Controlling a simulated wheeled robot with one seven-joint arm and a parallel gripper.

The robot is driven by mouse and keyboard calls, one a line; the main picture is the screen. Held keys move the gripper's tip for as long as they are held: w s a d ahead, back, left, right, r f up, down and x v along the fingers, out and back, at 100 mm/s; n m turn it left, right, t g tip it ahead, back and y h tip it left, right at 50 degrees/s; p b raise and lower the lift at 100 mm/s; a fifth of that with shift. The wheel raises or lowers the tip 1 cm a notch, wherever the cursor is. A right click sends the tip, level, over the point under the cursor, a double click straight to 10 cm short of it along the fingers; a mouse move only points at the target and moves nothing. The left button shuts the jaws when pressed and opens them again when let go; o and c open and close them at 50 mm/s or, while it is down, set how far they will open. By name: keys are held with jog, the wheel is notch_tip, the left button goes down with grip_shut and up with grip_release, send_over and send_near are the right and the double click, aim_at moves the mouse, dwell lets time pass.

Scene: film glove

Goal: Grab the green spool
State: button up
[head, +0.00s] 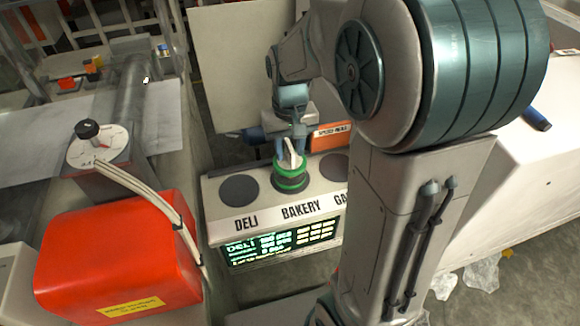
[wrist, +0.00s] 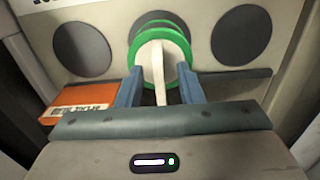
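The green spool (head: 291,175) stands on the middle dark round pad of a light counter-like box, seen in the head view. It has green rims, and a pale centre with a pale strip shows towards my gripper. It also shows in the wrist view (wrist: 138,50), at top centre. My gripper (head: 290,152) is right above the spool, its blue fingers (wrist: 160,72) spread apart with the pale strip between them. Gaps show on both sides of the strip. The fingertips are at the near green rim; whether they touch it I cannot tell.
The box (head: 225,213) is lettered DELI and BAKERY, with a lit panel below and dark pads left and right of the spool. An orange box (head: 330,136) lies behind it. A large red-orange box (head: 115,255) stands at the left, with a dial scale (head: 97,147) behind.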

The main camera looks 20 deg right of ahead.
grip_shut()
